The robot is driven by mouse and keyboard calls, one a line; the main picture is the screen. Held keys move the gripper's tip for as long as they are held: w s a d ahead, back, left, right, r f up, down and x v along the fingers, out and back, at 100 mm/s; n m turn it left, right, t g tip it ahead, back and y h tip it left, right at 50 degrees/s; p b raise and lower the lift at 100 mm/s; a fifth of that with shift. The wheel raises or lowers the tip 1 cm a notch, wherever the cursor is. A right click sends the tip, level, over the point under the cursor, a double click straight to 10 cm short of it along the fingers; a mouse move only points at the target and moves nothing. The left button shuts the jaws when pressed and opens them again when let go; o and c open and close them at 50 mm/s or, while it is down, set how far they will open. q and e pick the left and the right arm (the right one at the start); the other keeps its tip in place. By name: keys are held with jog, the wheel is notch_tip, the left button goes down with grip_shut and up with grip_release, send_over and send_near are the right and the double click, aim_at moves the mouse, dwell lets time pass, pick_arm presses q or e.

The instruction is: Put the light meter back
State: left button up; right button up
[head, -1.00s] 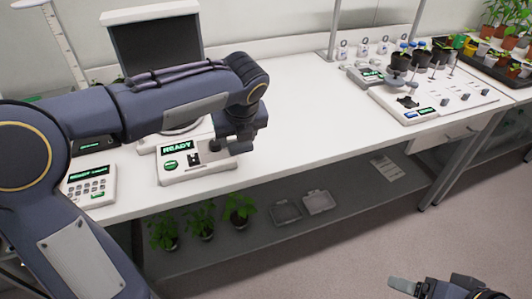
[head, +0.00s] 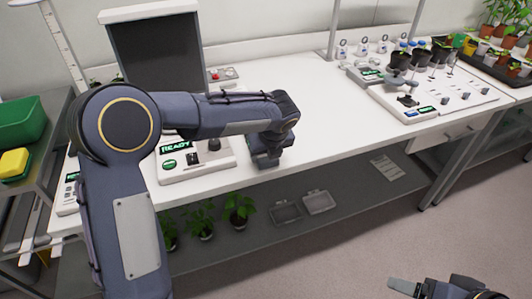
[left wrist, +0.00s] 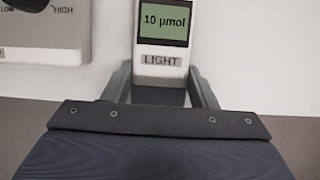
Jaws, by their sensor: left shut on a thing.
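The light meter (left wrist: 163,58) is a pale handheld unit with a "LIGHT" label and a green screen reading "10 µmol" in the left wrist view. My left gripper (left wrist: 162,88) is shut on it, one dark finger along each side. In the head view my left gripper (head: 266,160) is over the bench's front edge, just right of the white READY unit (head: 220,163). The meter is hidden there behind the gripper and arm. My right gripper (head: 402,287) shows only partly at the bottom right, and its opening cannot be made out.
The white bench (head: 305,105) is clear right of the READY unit. A white panel (head: 450,97) with knobs and dark pots stands at the far right. A dark screen (head: 160,50) stands behind my arm. The lower shelf (head: 345,195) holds potted plants and small trays.

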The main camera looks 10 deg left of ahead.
pick_arm(q)
jog(key=o, duration=0.7)
jog(key=shift+f, duration=0.15)
jog(key=shift+c, duration=0.2)
jog(key=o, duration=0.4)
jog(key=shift+o, duration=0.2)
